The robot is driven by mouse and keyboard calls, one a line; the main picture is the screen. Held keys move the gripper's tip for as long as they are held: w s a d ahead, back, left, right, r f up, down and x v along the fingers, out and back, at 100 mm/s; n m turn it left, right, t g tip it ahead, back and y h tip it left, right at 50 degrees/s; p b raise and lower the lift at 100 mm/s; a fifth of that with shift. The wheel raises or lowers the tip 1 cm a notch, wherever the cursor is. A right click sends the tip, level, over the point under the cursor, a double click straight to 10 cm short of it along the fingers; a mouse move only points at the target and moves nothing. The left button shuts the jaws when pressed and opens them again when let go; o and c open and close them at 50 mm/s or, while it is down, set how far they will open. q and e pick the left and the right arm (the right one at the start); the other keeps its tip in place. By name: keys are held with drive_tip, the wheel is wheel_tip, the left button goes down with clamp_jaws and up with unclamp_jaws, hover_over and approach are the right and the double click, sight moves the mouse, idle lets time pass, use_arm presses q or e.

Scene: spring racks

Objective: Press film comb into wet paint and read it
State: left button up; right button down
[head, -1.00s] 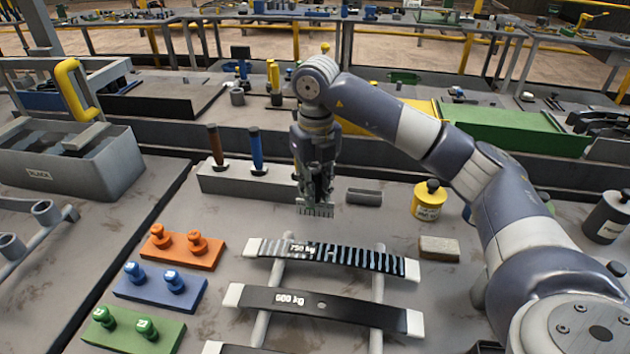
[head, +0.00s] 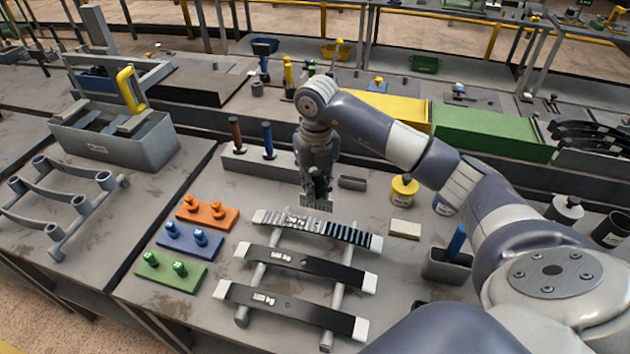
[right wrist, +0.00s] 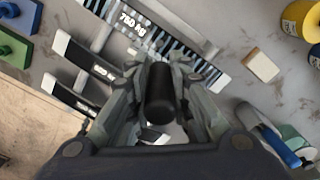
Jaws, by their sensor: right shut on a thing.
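My right gripper (head: 318,182) is shut on the film comb (head: 317,204), a grey toothed plate pointing down. In the right wrist view a dark cylindrical handle (right wrist: 160,95) sits between the fingers. The comb is just behind the top leaf spring (head: 345,232); I cannot tell whether it touches it. This spring is marked 750 kg and has pale and dark stripes with white ends; it also shows in the right wrist view (right wrist: 185,52). Two dark springs, a middle one (head: 325,271) and a front one (head: 305,315), lie on the same rack rails. My left gripper is out of view.
Orange (head: 207,213), blue (head: 190,241) and green (head: 172,273) knobbed blocks stand left of the rack. A tool holder (head: 250,165) is behind. A yellow tin (head: 404,189), a pale block (head: 405,229) and a grey cup (head: 447,268) are at right.

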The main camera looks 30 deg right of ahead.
sight(316, 206)
drive_tip(key=shift+w+f+b, duration=0.15)
drive_tip(key=shift+f+b, duration=0.25)
drive_tip(key=shift+f, duration=0.3)
wheel_tip(316, 206, down, 3)
drive_tip(key=shift+f+b, duration=0.2)
drive_tip(key=shift+b, duration=0.95)
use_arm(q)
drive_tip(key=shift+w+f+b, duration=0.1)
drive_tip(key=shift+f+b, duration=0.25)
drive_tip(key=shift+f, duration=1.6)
use_arm(e)
drive_tip(key=shift+f, duration=0.65)
use_arm(q)
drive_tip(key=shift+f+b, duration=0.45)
drive_tip(key=shift+b, duration=0.05)
use_arm(e)
drive_tip(key=shift+f, duration=0.6)
drive_tip(key=shift+r, duration=0.1)
drive_tip(key=shift+r+p, duration=0.75)
drive_tip(key=shift+r, duration=0.2)
drive_tip(key=shift+r+p, duration=1.6)
drive_tip(key=shift+r, duration=0.95)
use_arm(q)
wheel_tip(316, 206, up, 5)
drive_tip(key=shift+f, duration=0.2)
